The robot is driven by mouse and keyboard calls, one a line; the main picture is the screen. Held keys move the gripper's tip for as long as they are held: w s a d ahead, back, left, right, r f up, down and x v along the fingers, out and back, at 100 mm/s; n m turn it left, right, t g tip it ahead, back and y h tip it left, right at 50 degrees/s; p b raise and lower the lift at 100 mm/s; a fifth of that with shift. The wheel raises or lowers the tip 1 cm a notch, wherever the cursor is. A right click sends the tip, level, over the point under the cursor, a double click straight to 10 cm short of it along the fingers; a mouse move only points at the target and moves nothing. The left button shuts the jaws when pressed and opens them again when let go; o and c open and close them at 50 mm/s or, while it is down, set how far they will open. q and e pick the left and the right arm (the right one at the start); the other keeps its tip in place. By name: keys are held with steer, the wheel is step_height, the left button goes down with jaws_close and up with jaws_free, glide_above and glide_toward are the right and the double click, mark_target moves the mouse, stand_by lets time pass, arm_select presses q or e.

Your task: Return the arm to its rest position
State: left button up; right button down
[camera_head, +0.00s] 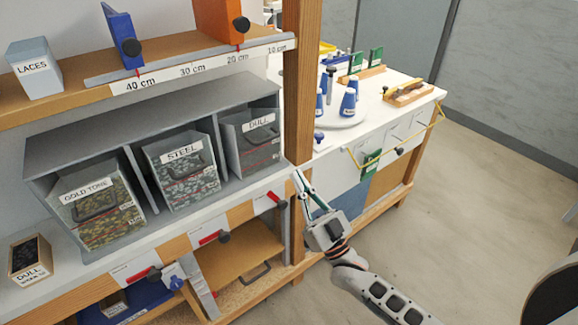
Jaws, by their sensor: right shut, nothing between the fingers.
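My right gripper (310,196) is in the head view, just right of the middle. Its fingers are together and empty, and they point up and left toward the wooden post. My right arm comes in from the bottom right. The gripper is in front of the shelf unit's right end, close to the post, and I cannot tell whether it touches anything. My left gripper is not in view.
A grey bin rack (160,94) holds bins labelled gold tone (97,206), steel (180,170) and dull (254,137). A wooden post (299,85) stands beside it. A white workbench (385,112) with blue cones (348,102) is behind. Floor (480,215) at right is clear.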

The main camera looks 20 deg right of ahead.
steer(key=s+a+f+g+h, duration=0.1)
steer(key=s+f+g, duration=0.25)
steer(key=f, duration=0.45)
steer(key=s+a+f+g+h, duration=0.1)
steer(key=s+f+g, duration=0.3)
steer(key=f, duration=0.5)
steer(key=s+d+f+g+h, duration=0.1)
steer(key=s+f+g+h, duration=0.1)
steer(key=s+f, duration=0.4)
steer(key=s+d+f+g+h, duration=0.1)
steer(key=s+d+f+g, duration=0.1)
steer(key=s+f, duration=0.3)
steer(key=s+g, duration=0.1)
steer(key=s, duration=0.2)
steer(key=shift+d+f+h, duration=0.3)
steer(key=shift+f+h, duration=0.1)
steer(key=shift+g, duration=0.25)
